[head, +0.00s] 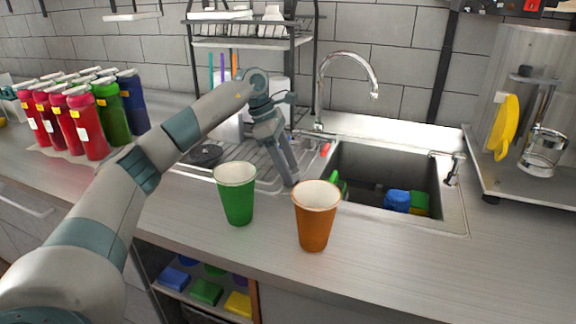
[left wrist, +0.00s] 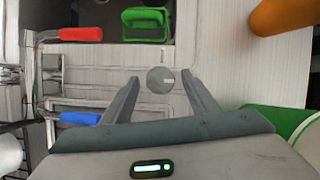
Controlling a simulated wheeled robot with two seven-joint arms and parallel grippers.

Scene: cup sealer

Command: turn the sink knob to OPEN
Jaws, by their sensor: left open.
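The sink knob (left wrist: 160,80) is a round grey disc with a small light mark, set in the flat metal beside the basin in the left wrist view. My left gripper (left wrist: 160,76) is open, with one fingertip on either side of the knob in that view. I cannot tell whether the fingers touch it. In the head view my left gripper (head: 285,182) points down at the left edge of the sink (head: 385,165), behind the cups, and the knob is not visible there. My right gripper is in neither view.
A green cup (head: 237,195) and an orange cup (head: 314,218) stand close in front of my left gripper. The tap (head: 345,58) rises behind it, with a red handle (left wrist: 80,34) and a blue handle (left wrist: 80,118).

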